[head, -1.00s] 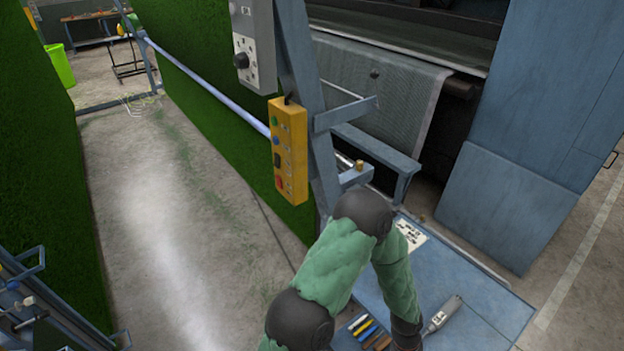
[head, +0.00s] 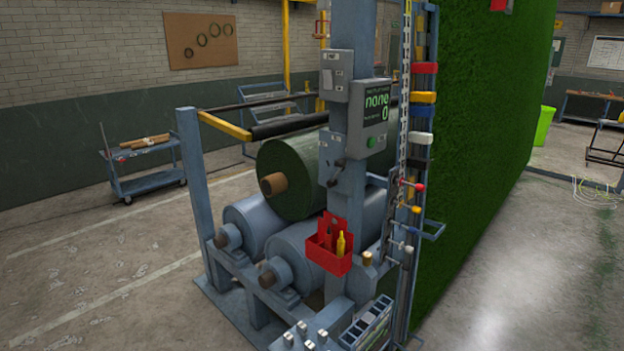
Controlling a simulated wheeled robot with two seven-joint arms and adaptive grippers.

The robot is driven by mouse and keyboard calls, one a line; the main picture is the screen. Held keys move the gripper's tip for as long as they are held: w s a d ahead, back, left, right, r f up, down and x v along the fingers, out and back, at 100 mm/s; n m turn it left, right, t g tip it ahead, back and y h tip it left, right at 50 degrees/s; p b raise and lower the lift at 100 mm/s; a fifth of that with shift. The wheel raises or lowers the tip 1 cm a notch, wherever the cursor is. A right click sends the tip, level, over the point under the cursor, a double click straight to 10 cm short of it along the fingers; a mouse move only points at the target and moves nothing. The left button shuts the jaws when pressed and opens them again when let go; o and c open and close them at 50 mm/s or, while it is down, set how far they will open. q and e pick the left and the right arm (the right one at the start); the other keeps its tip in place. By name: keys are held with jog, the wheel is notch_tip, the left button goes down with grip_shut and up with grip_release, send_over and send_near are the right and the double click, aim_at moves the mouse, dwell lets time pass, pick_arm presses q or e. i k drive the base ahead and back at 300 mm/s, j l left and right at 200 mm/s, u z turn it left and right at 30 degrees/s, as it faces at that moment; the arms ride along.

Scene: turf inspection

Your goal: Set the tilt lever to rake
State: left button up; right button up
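Neither of my grippers shows in the head view. I cannot tell for sure which control is the tilt lever, as no label for it is readable. A small dark handle (head: 337,172) sticks out of the blue-grey post (head: 354,215) below a grey box.
A rack with grey rollers and a green turf roll (head: 290,165) stands behind the post. A red holder (head: 328,250) with a yellow bottle hangs on the post. A tall turf wall (head: 490,130) runs along the right. A trolley (head: 150,183) stands at left. Floor on both sides is open.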

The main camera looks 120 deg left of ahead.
aim_at(341, 162)
jog(key=i+u, duration=0.15)
jog(key=u, duration=1.95)
